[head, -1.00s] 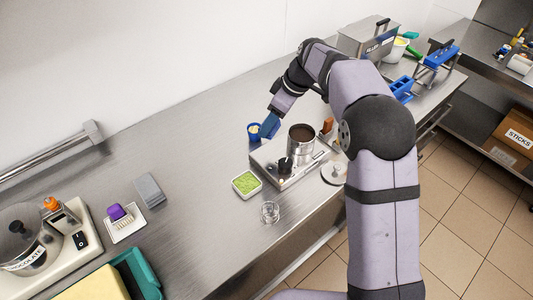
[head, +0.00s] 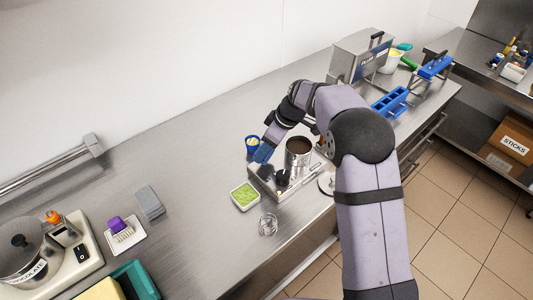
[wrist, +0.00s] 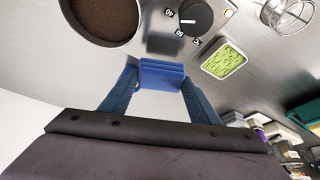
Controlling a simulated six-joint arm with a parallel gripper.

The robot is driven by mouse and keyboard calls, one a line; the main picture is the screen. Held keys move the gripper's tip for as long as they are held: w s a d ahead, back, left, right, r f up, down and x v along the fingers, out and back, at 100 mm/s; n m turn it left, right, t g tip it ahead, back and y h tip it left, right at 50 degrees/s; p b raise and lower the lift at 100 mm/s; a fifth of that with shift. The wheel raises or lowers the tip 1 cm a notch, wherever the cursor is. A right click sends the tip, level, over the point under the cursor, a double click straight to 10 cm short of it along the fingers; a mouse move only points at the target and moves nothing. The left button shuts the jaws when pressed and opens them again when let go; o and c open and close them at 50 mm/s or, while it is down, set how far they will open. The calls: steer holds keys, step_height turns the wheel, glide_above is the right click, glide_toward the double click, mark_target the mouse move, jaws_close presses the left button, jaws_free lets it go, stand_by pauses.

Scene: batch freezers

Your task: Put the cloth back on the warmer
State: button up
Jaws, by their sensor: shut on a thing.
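My gripper (head: 264,152) is over the back left part of the warmer (head: 299,184), a low steel unit with a black dial. In the wrist view, my gripper (wrist: 160,84) is shut on a folded blue cloth (wrist: 162,73), held between the two blue fingers. The cloth is above the warmer's bare steel top, with a dark patch like a shadow or reflection below it. Whether it touches the top I cannot tell. The steel pot (head: 298,158) of brown contents sits in the warmer; its opening (wrist: 103,18) and the dial (wrist: 196,17) show in the wrist view.
A blue cup (head: 252,141) stands close behind my gripper. A steel filler machine (head: 360,58) and blue mould (head: 390,101) are farther right.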

step_height(320, 180, down, 3)
steer(key=shift+r+p, duration=0.1)
steer(key=shift+p, duration=0.5)
steer(key=shift+f, duration=0.35)
steer(key=shift+f, duration=0.2)
steer(key=o, duration=1)
steer(key=shift+r, duration=0.1)
steer(key=shift+r, duration=0.15)
